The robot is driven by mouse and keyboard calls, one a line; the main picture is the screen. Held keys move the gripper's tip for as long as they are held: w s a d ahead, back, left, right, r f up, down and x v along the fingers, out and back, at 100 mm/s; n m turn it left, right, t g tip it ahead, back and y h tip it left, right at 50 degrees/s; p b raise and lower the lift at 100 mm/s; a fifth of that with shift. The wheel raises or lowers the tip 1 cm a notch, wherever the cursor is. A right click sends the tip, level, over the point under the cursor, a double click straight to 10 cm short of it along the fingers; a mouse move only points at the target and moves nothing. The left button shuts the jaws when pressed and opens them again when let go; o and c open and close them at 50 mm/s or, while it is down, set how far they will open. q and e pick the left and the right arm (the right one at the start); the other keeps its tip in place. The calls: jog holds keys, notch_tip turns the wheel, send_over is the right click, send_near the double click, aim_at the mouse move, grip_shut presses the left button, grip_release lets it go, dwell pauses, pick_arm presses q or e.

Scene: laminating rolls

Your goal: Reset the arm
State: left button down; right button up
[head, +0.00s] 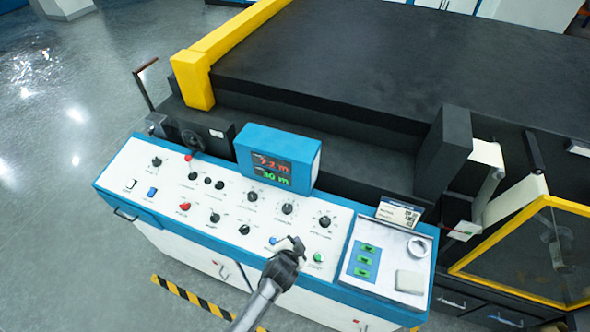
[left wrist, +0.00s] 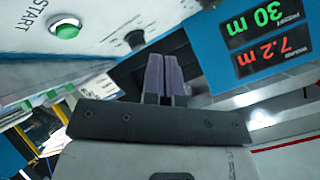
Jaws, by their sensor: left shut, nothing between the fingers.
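My left gripper (head: 293,243) is over the front edge of the white control panel (head: 150,183) in the head view, its arm coming in from the bottom. In the left wrist view its two fingers (left wrist: 164,76) are together with nothing between them. The green START button (head: 318,257) is just right of the gripper; it also shows in the left wrist view (left wrist: 67,31), apart from the fingers. A blue button (head: 273,240) is close to the gripper's left. I cannot tell whether the gripper touches the panel. My right gripper is not in view.
A blue display box (head: 277,157) reading 7.2 m and 30 m rises behind several black knobs. The large black machine (head: 380,60) stands behind. Grey floor is open at left.

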pick_arm(q)
jog(key=shift+s+a+f+n+g+y, duration=0.55)
jog(key=shift+a+f+n+g+y, duration=0.15)
jog(key=shift+a+f+g, duration=0.15)
notch_tip(320, 180, up, 14)
jog(key=s+a+n, duration=0.1)
jog(key=a+n, duration=0.2)
jog(key=n, duration=0.1)
jog(key=s+a+r+n+g+p, duration=0.1)
jog(key=s+a+r+n+p, duration=0.15)
jog(key=s+a+r, duration=0.5)
jog(key=s+a+r+n+p, duration=0.1)
jog(key=s+a, duration=0.2)
jog(key=s, duration=0.3)
jog(key=s+a+r+n, duration=0.1)
jog(key=s+a, duration=0.3)
jog(key=s, duration=0.3)
jog(key=s+a+f+g+p, duration=0.1)
jog(key=s+f+g, duration=0.1)
jog(key=s, duration=0.4)
jog(key=s+a+f+g+y+p, duration=0.1)
jog(key=s+f+g, duration=0.1)
jog(key=s+f, duration=0.2)
jog(key=s, duration=0.3)
jog(key=shift+s+a+f+y, duration=0.25)
jog(key=shift+a+f+y, duration=0.05)
jog(key=shift+a+f, duration=0.1)
